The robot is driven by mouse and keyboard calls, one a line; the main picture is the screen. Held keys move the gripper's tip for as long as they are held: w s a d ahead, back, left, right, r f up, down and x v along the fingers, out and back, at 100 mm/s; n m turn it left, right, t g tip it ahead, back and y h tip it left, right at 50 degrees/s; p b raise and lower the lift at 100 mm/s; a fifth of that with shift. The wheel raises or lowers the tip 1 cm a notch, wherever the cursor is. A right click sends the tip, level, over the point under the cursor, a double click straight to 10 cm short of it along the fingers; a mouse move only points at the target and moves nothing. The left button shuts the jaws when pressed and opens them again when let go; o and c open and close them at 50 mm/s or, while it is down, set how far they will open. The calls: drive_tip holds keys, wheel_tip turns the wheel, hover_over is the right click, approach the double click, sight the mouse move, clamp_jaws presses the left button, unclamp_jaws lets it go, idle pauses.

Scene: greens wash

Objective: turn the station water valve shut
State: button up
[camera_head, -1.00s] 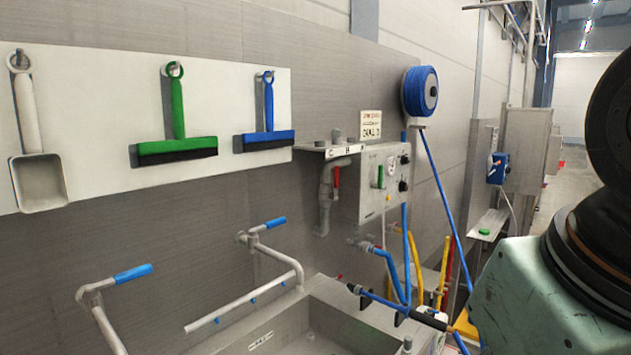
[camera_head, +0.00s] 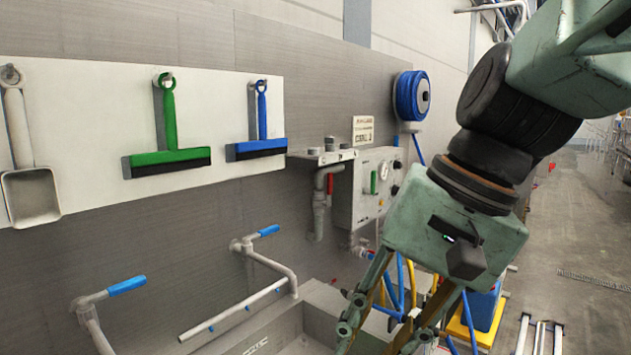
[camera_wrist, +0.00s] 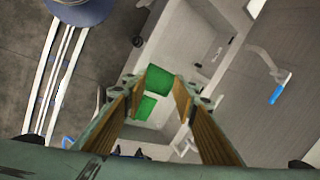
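A vertical red lever handle (camera_head: 330,184) shows on the grey wall pipe (camera_head: 318,205), left of the control box. A smaller red handle (camera_head: 370,251) shows lower, near the hose fittings; I cannot tell which red handle is the station water valve. My gripper (camera_head: 376,342) points down, below and to the right of the upper handle and apart from both. In the wrist view my gripper (camera_wrist: 158,92) has its two fingers spread, with nothing between the tips. Neither red handle is discernible in the wrist view.
The control box (camera_head: 374,205) has a green handle (camera_head: 373,183). A blue hose reel (camera_head: 412,95) hangs above, with blue and yellow hoses below. The sink (camera_head: 318,312) lies below left. The wrist view shows green items (camera_wrist: 159,80) in a pale basin.

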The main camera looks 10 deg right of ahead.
drive_tip(key=w+a+r+m+t+y+p, duration=0.1)
drive_tip(key=w+r+m+y+p, duration=0.2)
drive_tip(key=w, duration=0.8)
drive_tip(key=w+a+r+m+t+y, duration=0.15)
drive_tip(key=w+m, duration=0.25)
drive_tip(key=w, duration=0.7)
drive_tip(key=w+r+m+y+p, duration=0.2)
drive_tip(key=w+r+m+y, duration=0.15)
drive_tip(key=w, duration=0.75)
drive_tip(key=m+t+p, duration=0.3)
drive_tip(key=m+t, duration=0.6)
drive_tip(key=m, duration=0.3)
approach(332, 182)
drive_tip(key=v, duration=0.3)
drive_tip(key=shift+r, duration=0.15)
drive_tip(key=shift+w, duration=0.1)
drive_tip(key=shift+p+x, duration=0.3)
drive_tip(key=shift+x, duration=6.5)
drive_tip(key=shift+a, duration=0.15)
drive_tip(key=shift+c, duration=0.7)
